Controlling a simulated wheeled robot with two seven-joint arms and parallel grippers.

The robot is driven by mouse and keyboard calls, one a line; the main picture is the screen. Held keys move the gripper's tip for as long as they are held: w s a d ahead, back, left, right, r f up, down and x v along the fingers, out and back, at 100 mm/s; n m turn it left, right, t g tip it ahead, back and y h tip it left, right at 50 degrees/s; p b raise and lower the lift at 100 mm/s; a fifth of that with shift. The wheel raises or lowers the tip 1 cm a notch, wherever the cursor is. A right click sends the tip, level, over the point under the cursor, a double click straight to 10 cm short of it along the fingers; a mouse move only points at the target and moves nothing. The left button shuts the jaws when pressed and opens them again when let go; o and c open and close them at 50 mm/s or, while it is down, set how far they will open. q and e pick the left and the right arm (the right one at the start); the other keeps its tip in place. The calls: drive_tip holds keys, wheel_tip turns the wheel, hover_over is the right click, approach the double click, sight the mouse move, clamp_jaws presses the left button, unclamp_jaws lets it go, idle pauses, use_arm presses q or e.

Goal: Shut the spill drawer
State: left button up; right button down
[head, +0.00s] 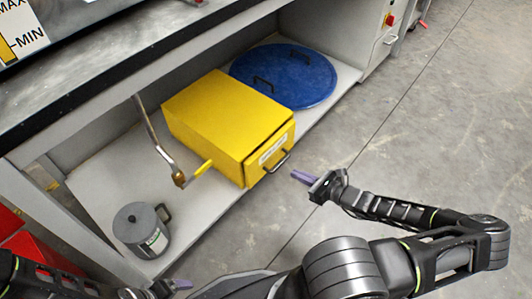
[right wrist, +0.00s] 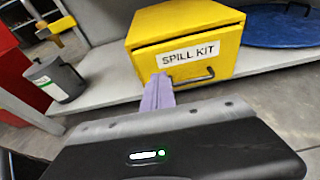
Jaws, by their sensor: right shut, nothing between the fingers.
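The yellow spill kit box (head: 225,115) sits on the light grey shelf under the bench. Its drawer front (head: 268,157) has a white label and a dark handle (head: 276,162). A thin dark gap shows along the top of the front, so the drawer looks slightly out. In the right wrist view the label on the drawer front (right wrist: 212,66) reads SPILL KIT. My right gripper (head: 302,178) is shut and empty, just in front of and to the right of the handle. Its purple fingers (right wrist: 157,94) overlap the drawer's lower left there. My left gripper (head: 181,285) is low at the bottom edge, partly cut off.
A blue round lid (head: 305,80) with handles lies behind the box. A grey lidded can (head: 142,228) stands at the shelf's near left. A metal pipe with a yellow-handled valve (head: 203,168) hangs left of the box. The concrete floor (head: 400,140) to the right is clear.

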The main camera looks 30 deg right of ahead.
drive_tip(key=shift+s, duration=0.15)
drive_tip(key=shift+a+f, duration=0.1)
drive_tip(key=b, duration=0.6)
approach(260, 157)
drive_tip(key=x, duration=0.5)
drive_tip(key=shift+w+f, duration=0.25)
drive_tip(key=shift+f, duration=0.3)
drive_tip(key=shift+w+a+r, duration=0.1)
drive_tip(key=shift+w+a, duration=0.05)
drive_tip(key=shift+w, duration=0.3)
